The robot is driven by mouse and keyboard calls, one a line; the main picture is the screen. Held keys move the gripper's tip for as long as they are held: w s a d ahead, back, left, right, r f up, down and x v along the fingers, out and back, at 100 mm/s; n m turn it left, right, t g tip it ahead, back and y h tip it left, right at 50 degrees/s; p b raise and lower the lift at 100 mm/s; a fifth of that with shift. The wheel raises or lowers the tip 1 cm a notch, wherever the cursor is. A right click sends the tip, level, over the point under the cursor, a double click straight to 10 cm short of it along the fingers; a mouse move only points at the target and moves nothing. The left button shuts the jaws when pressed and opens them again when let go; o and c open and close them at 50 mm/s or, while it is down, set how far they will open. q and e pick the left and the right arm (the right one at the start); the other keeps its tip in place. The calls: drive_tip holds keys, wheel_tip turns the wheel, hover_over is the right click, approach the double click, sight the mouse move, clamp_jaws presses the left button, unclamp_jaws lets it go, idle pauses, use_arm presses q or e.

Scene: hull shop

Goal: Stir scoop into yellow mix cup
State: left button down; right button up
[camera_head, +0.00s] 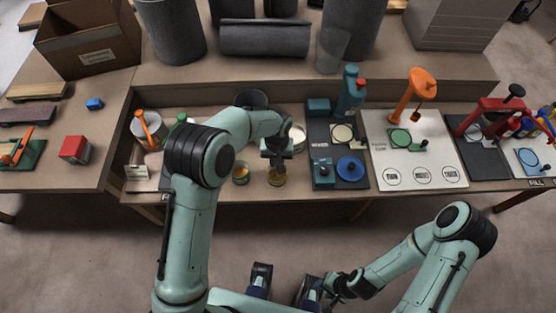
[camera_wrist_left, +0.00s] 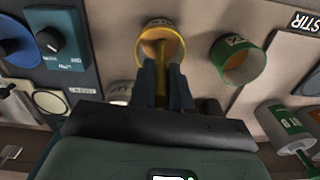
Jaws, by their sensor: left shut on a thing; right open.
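The yellow mix cup (camera_wrist_left: 178,33) has a yellow rim and stands on the bench; in the head view it is the small amber cup (camera_head: 277,180). My left gripper (camera_head: 277,158) is just above it, pointing down. In the left wrist view my left gripper (camera_wrist_left: 163,80) is shut on a thin yellow-brown stick, the scoop (camera_wrist_left: 161,62), whose far end reaches into the cup's mouth. The scoop's tip and the contents around it are hard to make out. My right gripper (camera_head: 332,287) is open and empty, low in front of the bench.
A green-rimmed cup (camera_wrist_left: 240,62) stands beside the yellow one, also in the head view (camera_head: 240,174). A dark mixer station (camera_head: 338,148) with a blue dial is close on the right, then a white board (camera_head: 415,150). A white tub (camera_head: 297,138) stands behind.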

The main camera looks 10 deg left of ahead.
use_arm(q)
drive_tip(key=shift+s, duration=0.15)
use_arm(e)
drive_tip(key=shift+s, duration=0.15)
use_arm(q)
drive_tip(key=shift+r, duration=0.1)
drive_tip(key=shift+r+p, duration=2.1)
drive_tip(key=shift+r, duration=1.4)
use_arm(e)
drive_tip(key=r, duration=0.1)
drive_tip(key=w+r, duration=0.1)
drive_tip(key=r, duration=0.1)
drive_tip(key=w+r, duration=0.1)
drive_tip(key=shift+r, duration=0.25)
use_arm(q)
drive_tip(key=shift+r+p, duration=1.25)
drive_tip(key=shift+r, duration=1.25)
use_arm(e)
drive_tip(key=w+r, duration=0.2)
drive_tip(key=r, duration=0.1)
drive_tip(key=shift+t, duration=0.3)
drive_tip(key=shift+s, duration=0.1)
